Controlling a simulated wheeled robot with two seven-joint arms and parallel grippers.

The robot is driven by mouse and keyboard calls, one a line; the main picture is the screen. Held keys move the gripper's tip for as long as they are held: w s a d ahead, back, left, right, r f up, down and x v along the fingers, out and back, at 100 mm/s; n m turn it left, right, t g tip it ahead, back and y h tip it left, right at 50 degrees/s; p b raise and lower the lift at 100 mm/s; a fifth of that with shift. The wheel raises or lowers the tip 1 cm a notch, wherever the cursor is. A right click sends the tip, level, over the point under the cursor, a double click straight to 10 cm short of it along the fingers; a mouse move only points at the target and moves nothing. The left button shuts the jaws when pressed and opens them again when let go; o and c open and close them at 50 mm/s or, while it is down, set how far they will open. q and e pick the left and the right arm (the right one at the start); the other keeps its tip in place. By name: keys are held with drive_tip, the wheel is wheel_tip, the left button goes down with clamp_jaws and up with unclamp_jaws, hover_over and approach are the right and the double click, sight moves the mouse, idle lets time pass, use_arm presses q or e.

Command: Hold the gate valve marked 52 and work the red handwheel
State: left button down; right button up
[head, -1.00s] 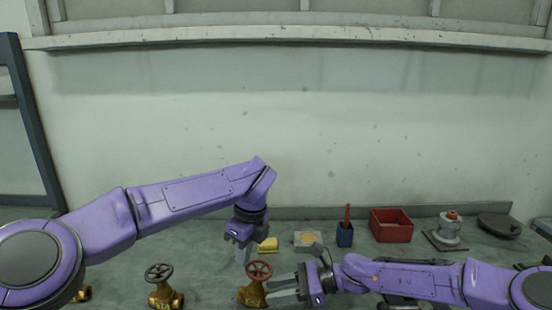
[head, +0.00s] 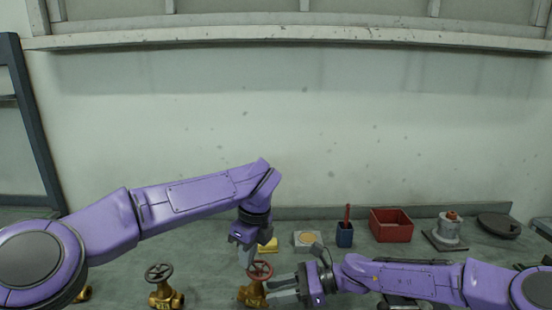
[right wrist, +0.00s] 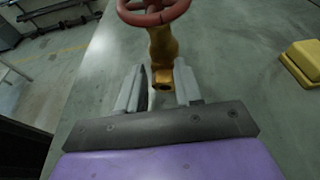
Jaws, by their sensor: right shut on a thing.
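A brass gate valve (head: 250,295) with a red handwheel (head: 261,270) on top stands upright at the bottom middle of the head view; no number is readable on it. My right gripper (head: 274,290) comes in from the right and is shut on the valve's body. The right wrist view shows its grey fingers (right wrist: 160,92) on both sides of the brass body (right wrist: 163,55), below the red handwheel (right wrist: 153,12). My left gripper (head: 247,260) points down just behind and left of the handwheel, close to its rim; its finger gap is unclear and contact cannot be told.
A second brass valve with a dark handwheel (head: 159,272) stands to the left. The back-left bench is mostly clear.

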use_arm(q)
drive_tip(key=shift+f, duration=0.55)
drive_tip(key=shift+a, duration=0.2)
drive_tip(key=shift+w+r, duration=0.15)
drive_tip(key=shift+r, duration=0.15)
drive_tip(key=r, duration=0.4)
drive_tip(key=d+r, duration=0.1)
drive_tip(key=r, duration=0.1)
